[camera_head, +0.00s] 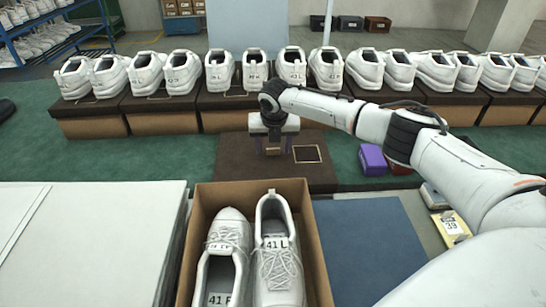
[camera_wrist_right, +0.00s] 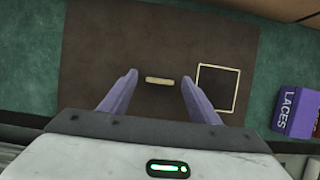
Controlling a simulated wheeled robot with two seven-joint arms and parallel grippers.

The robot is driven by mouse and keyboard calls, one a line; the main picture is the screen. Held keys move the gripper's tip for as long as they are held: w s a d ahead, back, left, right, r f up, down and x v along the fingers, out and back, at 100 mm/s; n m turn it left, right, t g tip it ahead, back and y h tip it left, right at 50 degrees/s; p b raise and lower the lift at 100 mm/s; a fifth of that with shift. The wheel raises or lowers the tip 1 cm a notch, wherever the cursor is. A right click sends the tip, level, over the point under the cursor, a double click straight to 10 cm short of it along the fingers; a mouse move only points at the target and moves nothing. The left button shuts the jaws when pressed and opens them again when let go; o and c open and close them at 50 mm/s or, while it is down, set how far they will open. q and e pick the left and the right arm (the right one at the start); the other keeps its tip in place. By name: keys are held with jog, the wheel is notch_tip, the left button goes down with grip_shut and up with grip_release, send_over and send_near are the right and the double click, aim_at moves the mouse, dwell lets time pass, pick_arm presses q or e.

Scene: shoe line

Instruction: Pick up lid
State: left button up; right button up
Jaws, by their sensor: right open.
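A flat dark brown panel, which looks like the lid (camera_head: 318,174), lies on the green surface beyond the open shoe box. It has a square outline and a small pale bar (camera_wrist_right: 159,81) on top. In the right wrist view the lid (camera_wrist_right: 90,50) lies below my fingers. My right gripper (camera_head: 274,145) is over it, pointing down; its purple fingers (camera_wrist_right: 158,78) are open, one on each side of the pale bar. I cannot tell the exact height of the fingertips above the lid. My left gripper is out of view.
An open cardboard box (camera_head: 313,240) holds two white shoes (camera_head: 275,260) in front. A pale panel (camera_head: 90,235) lies left and a blue-grey mat (camera_head: 370,250) right. A row of white shoes (camera_head: 220,72) on boxes stands behind.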

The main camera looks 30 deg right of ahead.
aim_at(273, 156)
jog(key=shift+c, duration=0.2)
jog(key=c, duration=1.1)
jog(key=shift+r, duration=0.1)
notch_tip(273, 156, up, 10)
